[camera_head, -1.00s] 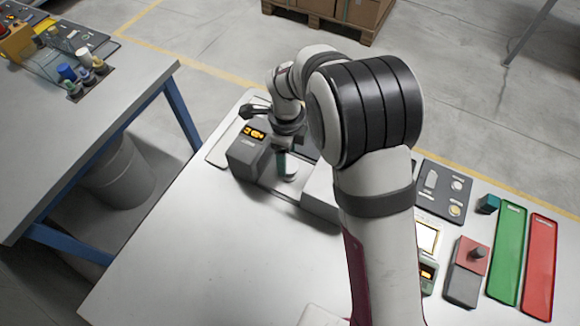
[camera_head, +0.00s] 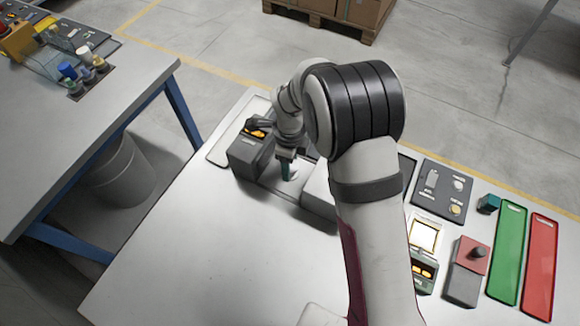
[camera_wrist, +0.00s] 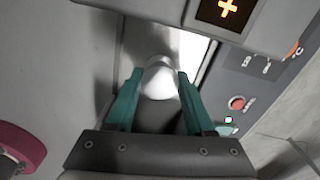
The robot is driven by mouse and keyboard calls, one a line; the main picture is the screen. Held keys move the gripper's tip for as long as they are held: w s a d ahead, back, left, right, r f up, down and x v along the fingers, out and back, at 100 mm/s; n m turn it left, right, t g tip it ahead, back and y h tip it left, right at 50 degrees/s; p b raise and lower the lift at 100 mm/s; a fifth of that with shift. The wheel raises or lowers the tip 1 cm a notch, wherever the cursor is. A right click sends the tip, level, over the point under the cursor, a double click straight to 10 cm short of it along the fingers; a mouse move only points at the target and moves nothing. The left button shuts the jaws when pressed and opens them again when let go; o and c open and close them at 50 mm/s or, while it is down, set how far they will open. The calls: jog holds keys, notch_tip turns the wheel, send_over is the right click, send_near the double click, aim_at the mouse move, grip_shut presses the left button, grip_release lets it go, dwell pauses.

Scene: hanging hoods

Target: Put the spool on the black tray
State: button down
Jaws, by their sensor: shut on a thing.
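My gripper (camera_head: 287,170) is at the grey device on the bench, between its box with an orange display and a pale block. In the wrist view its teal fingers (camera_wrist: 160,88) are closed on the sides of a white, rounded thing, apparently the spool (camera_wrist: 160,78). The spool's white part (camera_head: 292,174) also shows beside the fingers in the head view. Its lower part is hidden, and I cannot tell whether it is lifted clear. A dark edge, possibly the black tray (camera_head: 408,162), shows just right of my arm, which hides most of it.
The display box (camera_head: 248,157) stands close left of my gripper and the pale block (camera_head: 318,192) close right. A dark panel (camera_head: 444,190), green tray (camera_head: 507,255) and red tray (camera_head: 540,265) lie to the right. The bench's front left is clear.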

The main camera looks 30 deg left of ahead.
aim_at(294, 165)
notch_tip(294, 165, up, 10)
jog(key=w+d+r+n, duration=0.1)
jog(key=d+r+n, duration=0.35)
jog(key=d, duration=0.45)
jog(key=w+d+r+n, duration=0.1)
jog(key=d+r+n, duration=0.35)
jog(key=d, duration=0.45)
jog(key=w+d+r+n, duration=0.1)
jog(key=d+r+n, duration=0.35)
jog(key=d, duration=0.45)
jog(key=shift+s+a+f+m, duration=0.35)
jog(key=shift+s+f+m, duration=0.85)
jog(key=shift+f, duration=2.6)
jog(key=shift+s+a+f+m, duration=0.4)
jog(key=shift+f+m, duration=1.45)
jog(key=shift+f, duration=1.9)
jog(key=shift+s+a+f+m, duration=0.25)
jog(key=shift+s+f+m, duration=0.95)
jog(key=shift+f, duration=2.6)
jog(key=shift+w+f+m, duration=0.3)
jog(key=shift+f, duration=0.2)
jog(key=shift+c, duration=1)
grip_release()
